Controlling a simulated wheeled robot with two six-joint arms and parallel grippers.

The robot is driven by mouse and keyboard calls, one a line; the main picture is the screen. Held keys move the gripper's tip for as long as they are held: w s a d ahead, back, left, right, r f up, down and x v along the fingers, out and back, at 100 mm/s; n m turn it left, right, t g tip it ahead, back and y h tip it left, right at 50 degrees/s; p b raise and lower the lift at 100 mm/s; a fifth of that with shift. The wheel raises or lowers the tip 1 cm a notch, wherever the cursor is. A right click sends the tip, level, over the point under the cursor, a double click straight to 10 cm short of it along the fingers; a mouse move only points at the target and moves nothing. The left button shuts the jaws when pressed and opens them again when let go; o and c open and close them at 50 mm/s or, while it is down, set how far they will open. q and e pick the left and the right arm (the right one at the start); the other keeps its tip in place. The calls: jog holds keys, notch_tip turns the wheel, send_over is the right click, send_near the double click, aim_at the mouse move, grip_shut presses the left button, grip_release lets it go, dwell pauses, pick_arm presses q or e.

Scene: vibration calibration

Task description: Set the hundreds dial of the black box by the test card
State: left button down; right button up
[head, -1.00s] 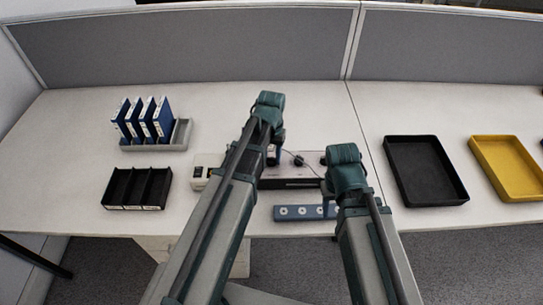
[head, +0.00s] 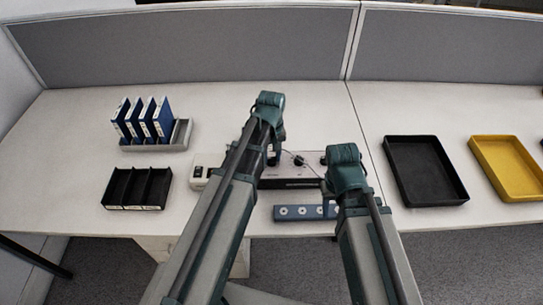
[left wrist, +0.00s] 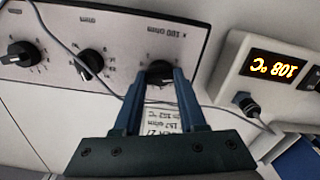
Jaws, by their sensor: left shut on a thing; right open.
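The black box (head: 300,183) stands on the desk, its grey dial panel (left wrist: 120,22) seen upside down in the left wrist view. Its hundreds dial (left wrist: 158,70), marked "x 100 ohm", is a black knob. My left gripper (left wrist: 160,80) has its fingers on either side of this knob, shut on it. My left gripper (head: 273,158) hides part of the panel in the head view. The test card (left wrist: 160,122) shows between the fingers, partly hidden, with handwritten lines in ohm. My right gripper (head: 328,188) is open at the box's right end; its fingertips are mostly hidden.
Two more dials (left wrist: 90,62) sit beside the held one. A white unit (left wrist: 285,62) with a lit °C display stands close by, with a cable across the panel. A blue strip (head: 292,212) lies in front. Trays (head: 428,202) stand right, binders (head: 163,120) left.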

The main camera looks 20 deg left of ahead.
aim_at(272, 158)
dwell(0.4)
pick_arm(q)
jog(key=shift+c, duration=2.3)
grip_release()
jog(key=shift+r, duration=0.15)
notch_tip(272, 158, up, 14)
jog(key=p, duration=1.4)
jog(key=shift+f, duration=0.2)
jog(key=s+d+m+y, duration=0.1)
jog(key=s+d+m, duration=0.9)
jog(key=s, duration=0.4)
jog(key=shift+s+d, duration=0.15)
jog(key=shift+s, duration=0.1)
